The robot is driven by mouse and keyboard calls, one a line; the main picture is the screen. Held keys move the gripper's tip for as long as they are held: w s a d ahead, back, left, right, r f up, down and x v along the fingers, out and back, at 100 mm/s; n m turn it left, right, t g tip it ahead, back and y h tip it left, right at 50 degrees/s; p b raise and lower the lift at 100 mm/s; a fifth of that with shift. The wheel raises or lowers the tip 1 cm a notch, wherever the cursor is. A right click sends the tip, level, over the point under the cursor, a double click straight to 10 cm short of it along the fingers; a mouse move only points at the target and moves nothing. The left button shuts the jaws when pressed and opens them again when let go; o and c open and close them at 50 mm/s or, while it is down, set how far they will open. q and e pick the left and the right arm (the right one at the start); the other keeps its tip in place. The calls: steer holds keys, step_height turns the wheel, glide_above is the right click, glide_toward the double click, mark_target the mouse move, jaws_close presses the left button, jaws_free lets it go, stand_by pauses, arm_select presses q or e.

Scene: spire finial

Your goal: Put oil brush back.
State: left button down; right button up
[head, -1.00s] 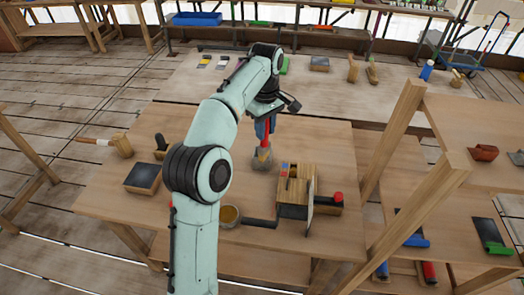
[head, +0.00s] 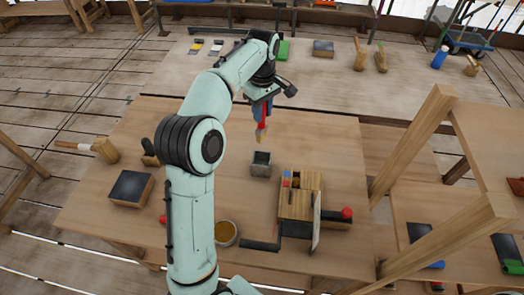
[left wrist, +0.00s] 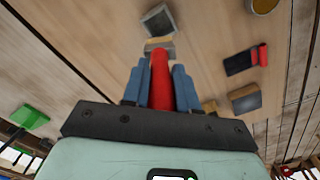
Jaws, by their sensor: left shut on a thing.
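The oil brush has a red handle and a pale, brown-tipped head (head: 261,134). My left gripper (head: 262,108) is shut on its red handle, head pointing down. In the left wrist view the red handle (left wrist: 161,82) lies between the two blue fingers. A square grey cup (head: 261,164) stands on the workbench, its open top visible and its inside looking empty. The brush head is apart from the cup, a little above and beyond it in the head view. The cup also shows in the left wrist view (left wrist: 158,22). My right gripper is out of view.
A wooden block holder (head: 297,203) with red and blue pieces stands right of the cup. A round tin (head: 226,232) is in front. Dark-topped blocks (head: 131,188) and a mallet (head: 104,150) lie left. Wooden shelving (head: 440,140) rises at right.

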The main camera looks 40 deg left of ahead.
arm_select(q)
step_height(320, 180, down, 16)
steer(key=shift+f+b, duration=0.15)
steer(key=shift+b, duration=0.15)
steer(key=shift+f, duration=0.2)
steer(key=c, duration=0.9)
jaws_free()
steer(key=shift+r, duration=0.15)
step_height(320, 180, up, 12)
steer(key=shift+r+p, duration=0.1)
steer(key=shift+p, duration=0.2)
